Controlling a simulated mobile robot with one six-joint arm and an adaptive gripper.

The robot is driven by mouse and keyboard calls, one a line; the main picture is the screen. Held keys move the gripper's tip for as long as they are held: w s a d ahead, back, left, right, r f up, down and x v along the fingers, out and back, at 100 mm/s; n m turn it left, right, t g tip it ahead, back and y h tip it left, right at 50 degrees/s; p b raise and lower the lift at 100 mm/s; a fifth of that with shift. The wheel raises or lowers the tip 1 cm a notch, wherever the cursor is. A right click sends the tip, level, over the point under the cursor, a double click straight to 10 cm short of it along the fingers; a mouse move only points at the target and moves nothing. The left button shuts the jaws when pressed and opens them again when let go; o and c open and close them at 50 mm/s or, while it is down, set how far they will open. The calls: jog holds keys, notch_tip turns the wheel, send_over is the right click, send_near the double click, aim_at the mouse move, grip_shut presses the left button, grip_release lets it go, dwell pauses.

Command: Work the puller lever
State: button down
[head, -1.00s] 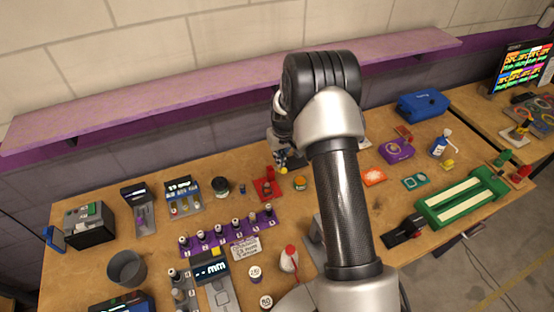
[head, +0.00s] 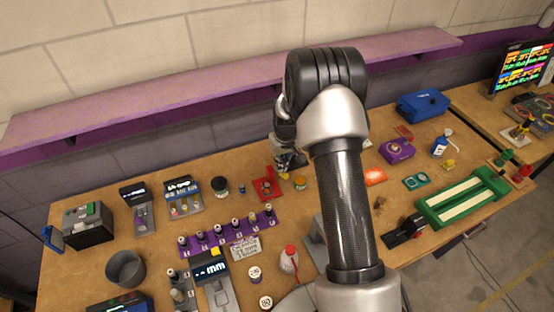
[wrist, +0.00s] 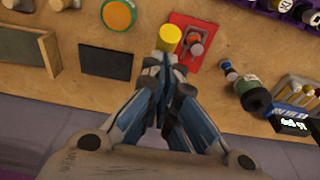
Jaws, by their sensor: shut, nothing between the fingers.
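A red base plate with a small grey-and-red upright part (head: 265,186), which looks like the puller lever, sits on the wooden bench just left of my gripper in the head view. In the wrist view the red plate (wrist: 187,62) and its upright part (wrist: 196,43) lie beyond and right of my fingertips. A yellow cylinder (wrist: 169,38) stands at the plate's left edge, straight beyond the fingertips. My gripper (wrist: 166,62) is shut and empty, with its fingers pointing towards the yellow cylinder. I cannot tell whether the fingertips touch it or the plate.
An orange-topped round jar (wrist: 118,14) stands left of the yellow cylinder. A purple rack (head: 226,233) of small bottles stands nearer. A purple shelf (head: 240,88) runs along the wall.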

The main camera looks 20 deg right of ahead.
jog(key=shift+s+f, duration=0.15)
jog(key=shift+f, duration=0.05)
jog(key=shift+s+f, duration=0.1)
jog(key=shift+s, duration=0.05)
jog(key=w+r+p, duration=0.2)
jog(key=w+r, duration=0.1)
jog(key=r, duration=0.2)
dwell(1.3)
jog(key=shift+w+r, duration=0.1)
jog(key=shift+r, duration=0.05)
jog(key=w+r+p, duration=0.4)
jog(key=w+r, duration=0.1)
jog(key=r, duration=0.3)
dwell(0.8)
jog(key=shift+s+f, duration=0.1)
dwell(0.5)
